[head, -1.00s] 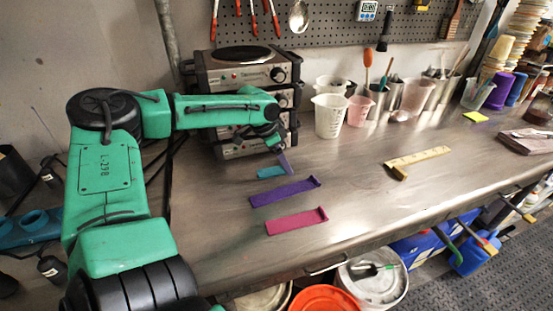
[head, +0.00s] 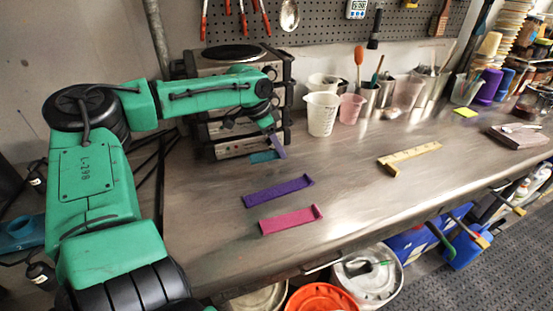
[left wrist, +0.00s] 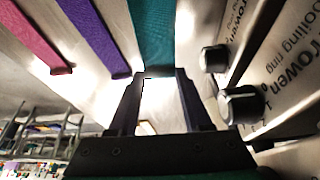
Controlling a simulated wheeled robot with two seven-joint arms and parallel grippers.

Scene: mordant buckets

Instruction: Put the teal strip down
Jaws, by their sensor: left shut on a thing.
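The teal strip (head: 262,157) is just in front of the stacked hot plates, beyond the purple strip. My left gripper (head: 279,153) is at its right end and is shut on it. In the left wrist view the teal strip (left wrist: 152,35) runs away from between the fingertips of the left gripper (left wrist: 163,75). I cannot tell whether the strip touches the bench or hangs just above it. My right gripper is not in view.
A purple strip (head: 278,191) and a magenta strip (head: 290,220) lie nearer on the steel bench (head: 350,205). The stacked hot plates (head: 225,147) stand close behind. A measuring jug (head: 321,113) stands at the back.

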